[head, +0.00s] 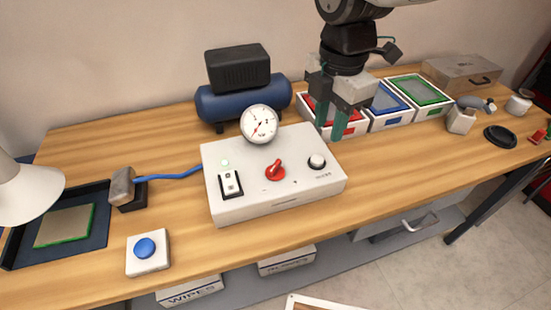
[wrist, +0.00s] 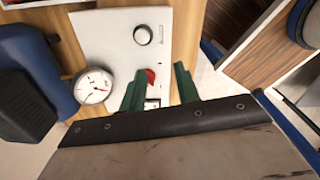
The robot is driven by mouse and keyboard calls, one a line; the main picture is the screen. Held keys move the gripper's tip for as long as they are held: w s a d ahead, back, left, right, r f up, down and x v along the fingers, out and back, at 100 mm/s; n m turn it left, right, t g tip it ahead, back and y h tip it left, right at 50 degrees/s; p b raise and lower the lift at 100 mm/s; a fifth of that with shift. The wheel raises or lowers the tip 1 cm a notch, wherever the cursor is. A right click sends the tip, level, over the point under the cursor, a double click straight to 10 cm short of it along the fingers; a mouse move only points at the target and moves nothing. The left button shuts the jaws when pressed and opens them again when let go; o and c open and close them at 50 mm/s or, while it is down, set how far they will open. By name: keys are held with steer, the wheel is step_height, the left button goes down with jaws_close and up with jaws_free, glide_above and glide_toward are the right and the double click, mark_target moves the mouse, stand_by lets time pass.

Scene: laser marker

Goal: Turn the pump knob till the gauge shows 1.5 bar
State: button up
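A pale control box (head: 225,155) stands on the bench with a red knob (head: 275,170) in its middle and a silver-and-black round knob (head: 317,161) at right. I cannot read which is labelled pump. The round white gauge (head: 259,124) stands at the box's back edge. Its red needle points lower left, near the low end; the figures are too small to read. My gripper (head: 331,125) is open and empty above the box's back right corner. In the wrist view the red knob (wrist: 151,77) shows beyond and between the green fingers (wrist: 158,72), apart from them.
A blue tank with a black motor (head: 240,72) stands behind the box. Red, blue and green bins (head: 420,95) stand at the back right. A rocker switch (head: 230,183) is on the box's left. A blue button (head: 146,248) is at front left.

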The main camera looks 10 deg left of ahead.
mark_target(275, 165)
steer(key=a+f+n, duration=0.1)
steer(key=a+n, duration=0.1)
steer(key=a, duration=0.1)
steer(key=s+a+f+n, duration=0.1)
steer(key=a+n, duration=0.1)
steer(key=a, duration=0.1)
steer(key=a+f+n, duration=0.2)
steer(key=a, duration=0.1)
steer(key=shift+s+a, duration=0.2)
steer(key=shift+a, duration=0.1)
steer(key=shift+n, duration=0.3)
step_height(275, 165, down, 6)
steer(key=shift+f, duration=0.7)
jaws_close()
